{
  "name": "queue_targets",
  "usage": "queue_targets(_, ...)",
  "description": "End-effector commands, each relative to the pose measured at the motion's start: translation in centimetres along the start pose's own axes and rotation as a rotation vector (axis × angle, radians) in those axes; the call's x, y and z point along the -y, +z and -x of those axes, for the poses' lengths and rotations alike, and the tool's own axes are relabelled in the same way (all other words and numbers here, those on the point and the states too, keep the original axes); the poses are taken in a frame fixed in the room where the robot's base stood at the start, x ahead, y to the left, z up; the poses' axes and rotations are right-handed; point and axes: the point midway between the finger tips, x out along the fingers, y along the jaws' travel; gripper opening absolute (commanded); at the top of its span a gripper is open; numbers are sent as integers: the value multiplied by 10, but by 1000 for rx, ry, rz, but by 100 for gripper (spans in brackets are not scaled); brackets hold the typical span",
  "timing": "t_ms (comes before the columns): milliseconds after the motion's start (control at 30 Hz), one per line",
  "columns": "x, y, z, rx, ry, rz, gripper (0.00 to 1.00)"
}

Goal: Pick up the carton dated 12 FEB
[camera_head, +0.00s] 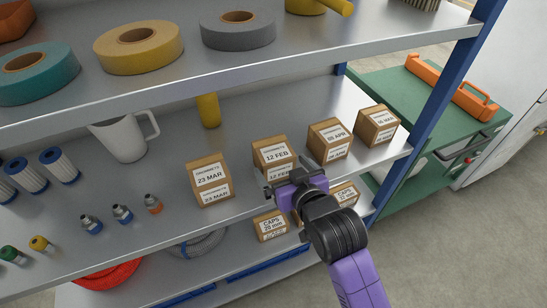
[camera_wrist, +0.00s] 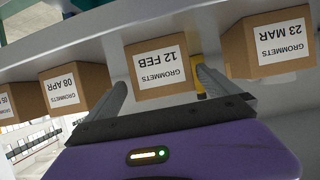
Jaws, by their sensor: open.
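The carton dated 12 FEB (camera_head: 274,152) is a small brown box with white labels on the middle shelf, between the 23 MAR carton (camera_head: 210,182) and the 08 APR carton (camera_head: 328,139). My gripper (camera_head: 284,171) is in front of it and hides part of its lower label. In the wrist view the 12 FEB carton (camera_wrist: 160,68) appears upside down, between and beyond the two fingers of my open gripper (camera_wrist: 165,82). Nothing is held. I cannot tell whether the fingers touch the carton.
A fourth carton (camera_head: 377,125) stands at the shelf's right end. A white mug (camera_head: 124,137) and a yellow object (camera_head: 208,110) stand farther left. Tape rolls (camera_head: 139,47) lie on the shelf above. CAPS boxes (camera_head: 270,226) are on the shelf below. A blue post (camera_head: 440,100) bounds the right side.

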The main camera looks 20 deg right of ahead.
Motion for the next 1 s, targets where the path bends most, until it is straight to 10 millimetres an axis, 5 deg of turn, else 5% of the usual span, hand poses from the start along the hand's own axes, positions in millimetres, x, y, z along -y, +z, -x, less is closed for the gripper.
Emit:
queue_targets(500, 2, 1, -59, -1, 0, -1, 100)
queue_targets(800, 3, 2, -63, -1, 0, -1, 100)
queue_targets(1000, 3, 2, -63, -1, 0, -1, 61)
